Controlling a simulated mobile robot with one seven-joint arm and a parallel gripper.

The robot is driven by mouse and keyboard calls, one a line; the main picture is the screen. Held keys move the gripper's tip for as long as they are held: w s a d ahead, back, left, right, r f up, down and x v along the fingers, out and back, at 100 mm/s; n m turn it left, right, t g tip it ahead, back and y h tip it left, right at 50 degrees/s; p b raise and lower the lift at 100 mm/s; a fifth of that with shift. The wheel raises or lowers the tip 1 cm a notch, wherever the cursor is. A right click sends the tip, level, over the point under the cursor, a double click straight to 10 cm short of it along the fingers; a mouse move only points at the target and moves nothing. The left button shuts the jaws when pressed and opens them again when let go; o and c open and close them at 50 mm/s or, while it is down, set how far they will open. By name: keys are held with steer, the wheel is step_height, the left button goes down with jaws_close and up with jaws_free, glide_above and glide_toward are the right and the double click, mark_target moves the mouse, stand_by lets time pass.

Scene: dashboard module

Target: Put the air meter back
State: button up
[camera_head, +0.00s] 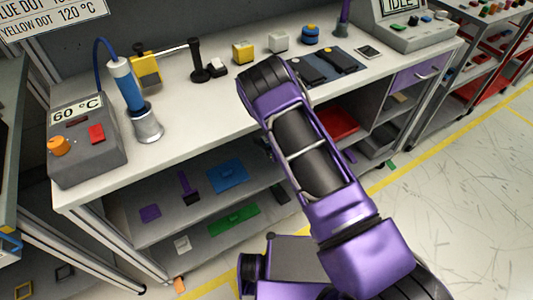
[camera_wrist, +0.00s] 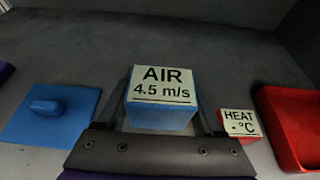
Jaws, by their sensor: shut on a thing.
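The air meter (camera_wrist: 161,112) is a blue block with a white label reading "AIR 4.5 m/s". It sits between the fingers of my gripper (camera_wrist: 160,122) in the wrist view, and the gripper is shut on it. I cannot tell whether its underside touches the grey surface. A smaller red heat meter (camera_wrist: 238,123), labelled "HEAT - °C", is just to its right. In the head view my arm reaches toward the lower shelf, and the gripper and air meter are hidden.
A blue plate with a raised grip (camera_wrist: 58,110) lies left of the air meter. A red tray (camera_wrist: 290,125) is at the right; a red tray also shows on the shelf in the head view (camera_head: 338,122). The workbench top (camera_head: 190,125) overhangs the shelves.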

steer(key=shift+f+b, duration=0.45)
steer(key=shift+f, duration=2.65)
steer(key=shift+f, duration=0.1)
steer(key=o, duration=1.5)
steer(key=shift+s+d+r, duration=0.1)
steer(key=shift+s+r, duration=0.05)
steer(key=shift+r, duration=0.1)
steer(key=p+v, duration=0.1)
steer(key=v, duration=1)
steer(key=shift+s+d+p, duration=0.2)
steer(key=shift+p, duration=0.2)
